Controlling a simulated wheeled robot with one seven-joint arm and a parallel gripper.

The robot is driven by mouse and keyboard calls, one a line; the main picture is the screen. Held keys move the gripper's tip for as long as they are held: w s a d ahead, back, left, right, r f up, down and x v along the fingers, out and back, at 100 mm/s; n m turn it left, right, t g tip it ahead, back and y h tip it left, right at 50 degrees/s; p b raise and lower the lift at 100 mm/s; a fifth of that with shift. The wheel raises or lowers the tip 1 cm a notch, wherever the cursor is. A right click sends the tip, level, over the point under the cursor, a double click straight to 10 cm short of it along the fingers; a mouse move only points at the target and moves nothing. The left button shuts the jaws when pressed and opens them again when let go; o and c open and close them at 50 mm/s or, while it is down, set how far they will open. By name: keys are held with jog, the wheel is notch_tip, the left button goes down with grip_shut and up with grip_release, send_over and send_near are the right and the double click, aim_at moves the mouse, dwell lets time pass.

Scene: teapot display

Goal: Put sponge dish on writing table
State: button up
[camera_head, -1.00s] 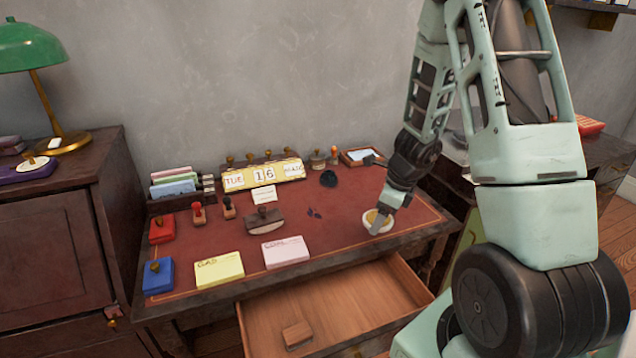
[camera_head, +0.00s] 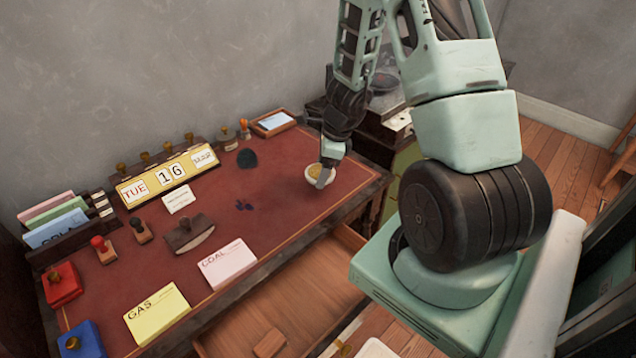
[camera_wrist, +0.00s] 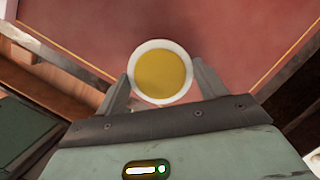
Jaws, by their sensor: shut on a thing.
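The sponge dish (camera_head: 315,171) is a small round white dish with a yellow sponge inside. My gripper (camera_head: 324,176) is shut on it at the right end of the writing table (camera_head: 290,205), which has a dark red top. In the wrist view the dish (camera_wrist: 162,72) sits between my two fingertips (camera_wrist: 161,88), level, with the red table top (camera_wrist: 230,30) behind it. I cannot tell whether the dish touches the table top or is slightly above it.
A pink COAL pad (camera_head: 228,263), a yellow GAS pad (camera_head: 157,313) and a rocker blotter (camera_head: 190,234) lie on the table. A calendar (camera_head: 168,174) and a small tray (camera_head: 272,122) stand at the back. An open drawer (camera_head: 240,335) juts out in front. The top around the dish is clear.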

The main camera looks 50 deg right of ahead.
jog(key=shift+f+b, duration=0.75)
jog(key=shift+f, duration=1.25)
jog(key=shift+f, duration=0.1)
jog(key=shift+f, duration=0.15)
jog(key=o, duration=1.1)
jog(key=shift+r, duration=0.2)
